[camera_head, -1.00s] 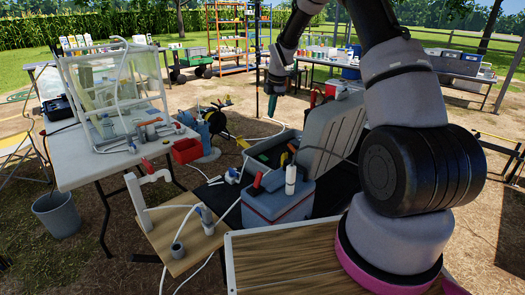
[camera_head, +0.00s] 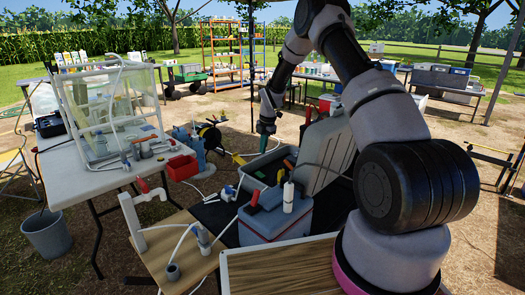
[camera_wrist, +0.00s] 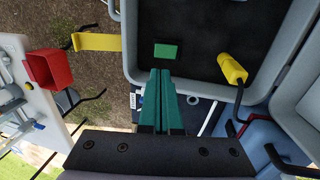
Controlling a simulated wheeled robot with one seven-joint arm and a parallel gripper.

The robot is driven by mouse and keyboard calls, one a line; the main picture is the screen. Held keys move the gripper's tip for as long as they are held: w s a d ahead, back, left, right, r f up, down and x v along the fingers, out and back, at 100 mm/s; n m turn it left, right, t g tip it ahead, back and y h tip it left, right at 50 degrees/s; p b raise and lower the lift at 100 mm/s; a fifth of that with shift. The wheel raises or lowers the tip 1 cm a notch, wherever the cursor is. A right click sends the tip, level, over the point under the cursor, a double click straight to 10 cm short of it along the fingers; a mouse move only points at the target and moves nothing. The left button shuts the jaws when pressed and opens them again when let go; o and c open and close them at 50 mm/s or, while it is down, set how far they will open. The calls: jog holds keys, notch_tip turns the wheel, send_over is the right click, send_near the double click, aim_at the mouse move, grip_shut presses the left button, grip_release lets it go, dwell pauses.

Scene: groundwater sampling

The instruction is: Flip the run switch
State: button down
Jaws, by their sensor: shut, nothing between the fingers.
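My gripper (camera_wrist: 162,74) has green fingers, shut together and empty. In the wrist view the fingertips overlap the near rim of an open grey case (camera_wrist: 133,45). A small green rectangular piece, possibly the run switch (camera_wrist: 165,51), is on the case's dark inner panel just beyond the fingertips; I cannot tell its position or whether I touch it. A yellow cylinder with a dark lead (camera_wrist: 232,68) is to its right.
The raised case lid (camera_head: 325,150) stands right of the gripper. A grey-and-red cooler (camera_head: 275,220) is in front of the case. A white table (camera_head: 80,178) with a red bin (camera_head: 182,167) is at left. A yellow piece (camera_wrist: 97,41) lies left of the case.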

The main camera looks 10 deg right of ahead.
aim_at(259, 173)
jog(key=f, duration=0.3)
jog(key=w+f, duration=0.1)
jog(key=f, duration=0.3)
jog(key=a+f, duration=0.1)
jog(key=f, duration=0.2)
jog(key=shift+w+f, duration=0.35)
jog(key=shift+f, duration=0.05)
jog(key=shift+a+f, duration=0.1)
